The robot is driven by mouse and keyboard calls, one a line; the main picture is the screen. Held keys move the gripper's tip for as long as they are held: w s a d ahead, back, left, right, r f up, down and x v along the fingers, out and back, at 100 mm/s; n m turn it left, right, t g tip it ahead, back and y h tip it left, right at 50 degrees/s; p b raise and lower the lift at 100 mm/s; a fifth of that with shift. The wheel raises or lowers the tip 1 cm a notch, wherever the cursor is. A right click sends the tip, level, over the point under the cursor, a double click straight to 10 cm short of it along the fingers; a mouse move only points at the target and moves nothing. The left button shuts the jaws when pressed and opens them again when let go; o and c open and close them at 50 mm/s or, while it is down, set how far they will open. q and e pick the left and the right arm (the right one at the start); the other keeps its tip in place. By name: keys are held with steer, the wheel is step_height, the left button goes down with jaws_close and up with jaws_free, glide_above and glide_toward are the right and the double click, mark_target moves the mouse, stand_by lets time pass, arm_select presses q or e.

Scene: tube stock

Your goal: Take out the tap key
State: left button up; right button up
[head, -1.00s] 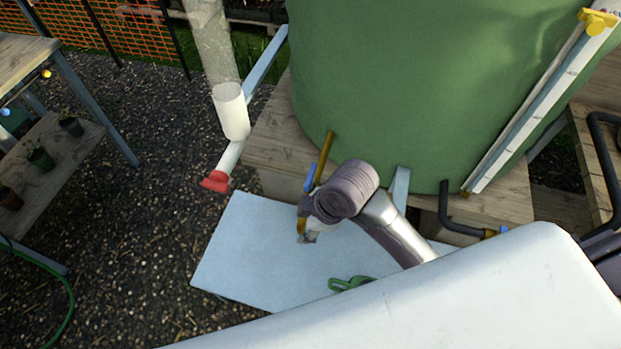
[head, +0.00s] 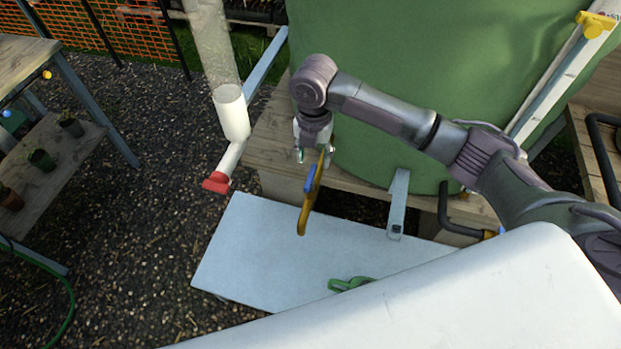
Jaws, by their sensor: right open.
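A brass tap (head: 304,215) with a blue lever (head: 310,178) hangs at the front of the big green tank (head: 410,90). My right gripper (head: 311,158) points down at the top of the tap, its fingers apart. Nothing shows held in it; I cannot tell whether it touches the brass. A green object (head: 347,284) lies on the pale board (head: 245,255) below, partly hidden by the white body in front. I cannot tell for sure which piece is the tap key. My left gripper is not in view.
A white downpipe (head: 231,112) with a red end cap (head: 216,182) stands left of the tap. A wooden shelf (head: 60,165) with small potted plants is at the far left. A grey metal strip (head: 398,200) and a black pipe (head: 450,215) are on the right. The board's left part is clear.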

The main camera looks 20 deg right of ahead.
mark_target(311, 175)
step_height(311, 175, down, 4)
steer(key=shift+r, duration=0.15)
steer(key=f, duration=0.1)
steer(key=f+p, duration=0.1)
steer(key=f, duration=0.2)
steer(key=shift+w+a+f+p, duration=0.1)
steer(key=shift+a+f+p, duration=0.25)
steer(key=shift+f, duration=0.45)
steer(key=shift+c, duration=0.2)
jaws_close()
